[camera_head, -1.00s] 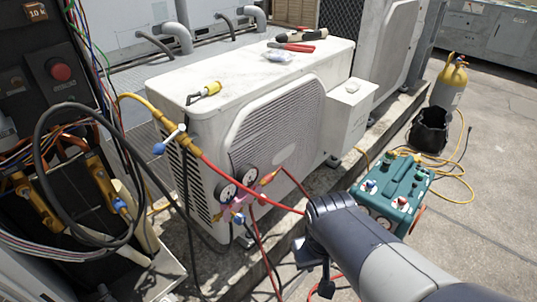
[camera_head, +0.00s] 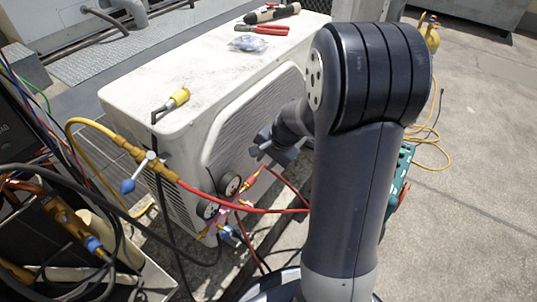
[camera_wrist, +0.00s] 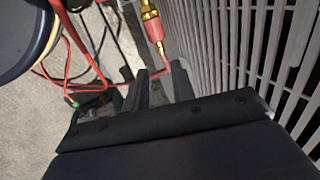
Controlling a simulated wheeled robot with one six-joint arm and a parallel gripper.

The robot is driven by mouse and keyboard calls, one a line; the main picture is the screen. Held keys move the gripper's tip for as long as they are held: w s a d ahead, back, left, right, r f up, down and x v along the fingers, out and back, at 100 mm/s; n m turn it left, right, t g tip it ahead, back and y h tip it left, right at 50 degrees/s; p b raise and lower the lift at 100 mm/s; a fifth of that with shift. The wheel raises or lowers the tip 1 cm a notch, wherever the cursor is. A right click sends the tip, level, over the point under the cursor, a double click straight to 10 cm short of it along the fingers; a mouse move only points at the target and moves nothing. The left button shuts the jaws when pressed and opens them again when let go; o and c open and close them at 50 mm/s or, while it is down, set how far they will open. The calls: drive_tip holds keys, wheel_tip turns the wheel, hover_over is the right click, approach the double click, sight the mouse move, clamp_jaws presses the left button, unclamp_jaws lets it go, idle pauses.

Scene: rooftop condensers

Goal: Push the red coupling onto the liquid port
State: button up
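The red coupling (camera_head: 250,180), with brass ends, sits at the right side of the gauge manifold (camera_head: 225,200) in front of the white condenser. It also shows in the wrist view (camera_wrist: 153,27), beyond my fingertips, beside the grille. My gripper (camera_head: 264,146) is close to the condenser front, just above and right of the coupling. In the wrist view the two fingers (camera_wrist: 160,78) stand apart with nothing clearly between them; a red hose passes behind. A brass valve (camera_head: 150,165) with a blue handle joins yellow and red hoses at the left. I cannot make out which fitting is the liquid port.
The white condenser (camera_head: 165,85) fills the middle, with a yellow-ended tool (camera_head: 178,99), a clear bag (camera_head: 248,44) and red-handled pliers (camera_head: 263,29) on top. Loose hoses and an open panel crowd the left. Open concrete lies at the right.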

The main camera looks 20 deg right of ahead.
sight(257, 174)
drive_tip(key=b+x, duration=0.3)
drive_tip(key=x, duration=0.5)
drive_tip(key=shift+f, duration=0.15)
drive_tip(key=shift+c, duration=0.3)
clamp_jaws()
